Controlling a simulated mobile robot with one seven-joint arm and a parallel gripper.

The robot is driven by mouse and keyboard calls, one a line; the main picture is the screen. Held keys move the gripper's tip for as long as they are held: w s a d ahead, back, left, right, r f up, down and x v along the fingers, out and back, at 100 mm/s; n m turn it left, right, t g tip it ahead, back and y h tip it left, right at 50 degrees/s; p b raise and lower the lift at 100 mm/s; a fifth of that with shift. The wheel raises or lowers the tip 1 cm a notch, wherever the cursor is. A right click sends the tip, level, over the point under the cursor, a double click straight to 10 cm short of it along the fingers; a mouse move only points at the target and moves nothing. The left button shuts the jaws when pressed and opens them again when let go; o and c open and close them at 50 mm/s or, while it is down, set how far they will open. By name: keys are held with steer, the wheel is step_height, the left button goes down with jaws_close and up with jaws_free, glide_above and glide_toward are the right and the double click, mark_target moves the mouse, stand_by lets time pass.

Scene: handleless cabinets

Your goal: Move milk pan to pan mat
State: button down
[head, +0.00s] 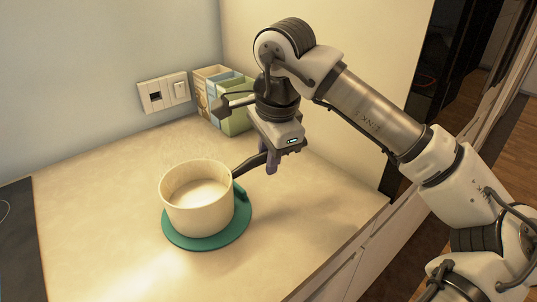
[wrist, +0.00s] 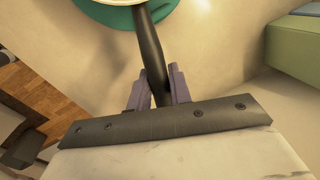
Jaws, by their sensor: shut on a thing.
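The milk pan (head: 197,207) is a cream pot with a dark handle (head: 257,160) that points to the upper right. It appears upright over the round green pan mat (head: 203,241), whose rim shows around the pan's base. I cannot tell whether the pan touches the mat. My gripper (head: 271,160) is shut on the handle. In the wrist view the fingers (wrist: 158,92) lie on both sides of the handle (wrist: 149,50). The mat (wrist: 112,14) and a sliver of the pan's rim show at the top of that view.
Several boxes (head: 233,105) stand by the back wall, behind my gripper. A wall socket and switch (head: 163,92) are at their left. A dark hob edge (head: 20,240) lies at the far left. The counter (head: 110,190) around the mat is clear, and its front edge runs along the lower right.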

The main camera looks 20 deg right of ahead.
steer(key=c, duration=1.2)
jaws_free()
steer(key=s+r, duration=0.1)
steer(key=r, duration=0.8)
steer(key=s+r, duration=0.1)
steer(key=r, duration=0.3)
steer(key=shift+s+d+r, duration=0.3)
steer(key=shift+s, duration=0.05)
